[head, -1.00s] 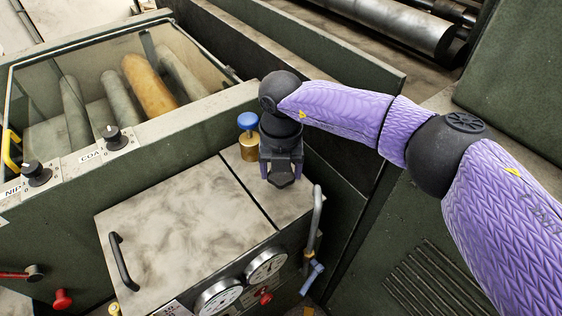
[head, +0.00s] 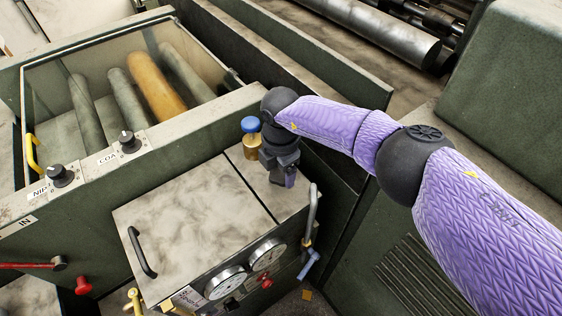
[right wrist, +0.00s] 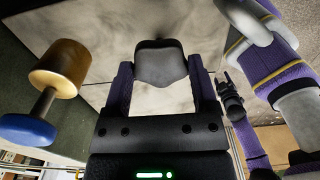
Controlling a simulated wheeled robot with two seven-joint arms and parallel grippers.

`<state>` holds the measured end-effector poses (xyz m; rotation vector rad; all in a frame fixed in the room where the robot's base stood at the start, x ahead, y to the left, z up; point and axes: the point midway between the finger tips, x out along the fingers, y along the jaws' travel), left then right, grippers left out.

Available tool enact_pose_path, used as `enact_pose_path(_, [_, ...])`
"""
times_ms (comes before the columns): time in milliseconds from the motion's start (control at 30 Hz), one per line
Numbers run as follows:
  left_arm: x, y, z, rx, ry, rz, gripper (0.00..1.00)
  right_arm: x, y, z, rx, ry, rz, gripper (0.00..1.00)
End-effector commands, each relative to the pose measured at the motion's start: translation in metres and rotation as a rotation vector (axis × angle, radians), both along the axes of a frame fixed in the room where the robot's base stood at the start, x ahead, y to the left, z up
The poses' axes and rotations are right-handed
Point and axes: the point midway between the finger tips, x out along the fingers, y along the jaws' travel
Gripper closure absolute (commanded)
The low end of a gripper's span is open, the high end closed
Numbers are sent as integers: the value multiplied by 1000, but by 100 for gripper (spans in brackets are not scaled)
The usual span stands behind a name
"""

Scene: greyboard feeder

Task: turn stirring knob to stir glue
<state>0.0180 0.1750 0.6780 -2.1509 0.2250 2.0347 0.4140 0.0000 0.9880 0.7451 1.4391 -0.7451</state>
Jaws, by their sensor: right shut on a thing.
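The stirring knob is most likely the dark grey knob (head: 275,177) on the top right of the grey-topped metal box. It also shows in the right wrist view (right wrist: 160,62) between the two purple fingers, its wide head facing the camera. My right gripper (head: 282,172) reaches down over it and is shut on it; it also shows in the right wrist view (right wrist: 160,72). The gripper covers part of the knob in the head view, and its marking, if any, is hidden.
A blue-capped brass fitting (head: 250,140) stands close to the left of my right gripper. A bent grey pipe (head: 311,215) rises at the box's right edge. The box lid (head: 185,225) has a black handle (head: 140,252). Dial gauges (head: 225,283) sit on its front.

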Motion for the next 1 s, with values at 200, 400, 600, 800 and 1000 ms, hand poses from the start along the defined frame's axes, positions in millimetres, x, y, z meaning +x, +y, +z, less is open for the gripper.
enact_pose_path(200, [3, 2, 17, 3, -7, -4, 41, 0, 0, 3, 1, 1, -202, 84])
enact_pose_path(400, [5, 7, 28, 10, -11, -8, 41, 0, 0, 3, 0, 0, -393, 84])
enact_pose_path(600, [5, 7, 36, 11, -14, -9, 41, 0, 0, 2, 0, 0, -582, 84])
enact_pose_path(800, [6, 5, 42, 8, -14, -7, 41, 0, 0, 1, 0, 1, -762, 84])
enact_pose_path(1000, [6, 2, 45, 3, -14, -4, 41, 0, 0, 1, 1, -1, -915, 84])
